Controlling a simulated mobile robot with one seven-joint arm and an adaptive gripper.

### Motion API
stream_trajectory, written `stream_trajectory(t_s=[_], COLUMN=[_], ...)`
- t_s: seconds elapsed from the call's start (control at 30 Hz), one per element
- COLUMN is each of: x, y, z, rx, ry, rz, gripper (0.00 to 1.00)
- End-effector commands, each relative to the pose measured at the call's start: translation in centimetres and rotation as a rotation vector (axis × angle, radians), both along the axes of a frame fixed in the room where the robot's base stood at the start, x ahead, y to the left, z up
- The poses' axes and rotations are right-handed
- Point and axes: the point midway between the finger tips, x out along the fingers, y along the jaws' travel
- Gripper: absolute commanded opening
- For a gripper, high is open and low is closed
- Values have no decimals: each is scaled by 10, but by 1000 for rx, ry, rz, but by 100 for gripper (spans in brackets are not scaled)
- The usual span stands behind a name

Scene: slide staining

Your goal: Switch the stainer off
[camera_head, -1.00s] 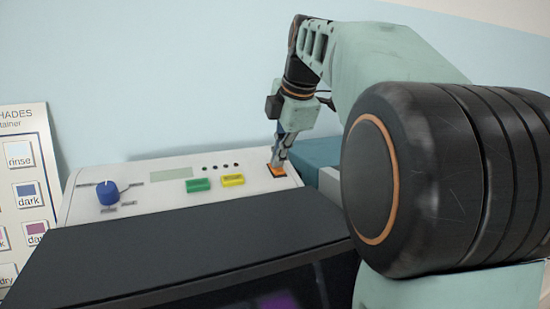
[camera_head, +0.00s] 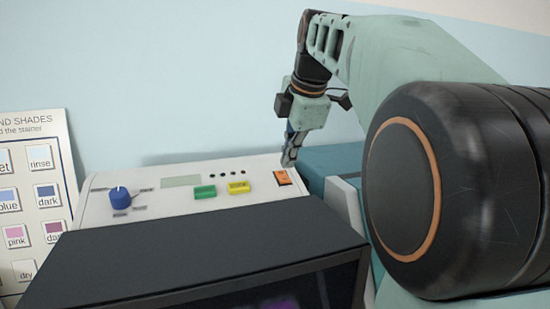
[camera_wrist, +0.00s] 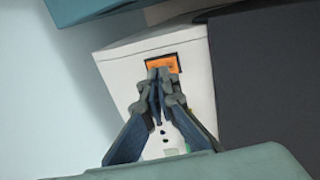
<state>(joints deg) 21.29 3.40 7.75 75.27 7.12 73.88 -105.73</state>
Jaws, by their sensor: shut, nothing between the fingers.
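The stainer (camera_head: 155,232) has a white control panel with an orange rocker switch (camera_head: 283,177) in a dark frame at its right end. The switch also shows in the wrist view (camera_wrist: 161,64), just beyond my fingertips. My gripper (camera_head: 288,163) is shut and empty, its tips pointing down just above the switch's far edge. They look slightly apart from the switch, but I cannot be sure of contact. In the wrist view my gripper (camera_wrist: 158,75) covers part of the panel. Which way the rocker is tipped is hard to tell.
The panel also bears a blue knob (camera_head: 120,198), a green button (camera_head: 205,192), a yellow button (camera_head: 238,187) and a display (camera_head: 181,181). A dark lid (camera_head: 190,250) lies in front. A shade chart (camera_head: 35,200) stands left. A teal object (camera_head: 335,163) is close on the right.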

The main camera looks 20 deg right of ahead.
Motion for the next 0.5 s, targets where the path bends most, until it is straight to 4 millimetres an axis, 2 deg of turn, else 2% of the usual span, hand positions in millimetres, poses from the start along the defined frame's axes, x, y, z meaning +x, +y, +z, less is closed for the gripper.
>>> stream_trajectory(t_s=[0.07,0.3,0.5], x=[1,-19,-30], y=[6,4,4], z=[12,64,91], rx=[-1,0,0], ry=[0,-4,-1], rz=[3,1,0], gripper=[0,0,0])
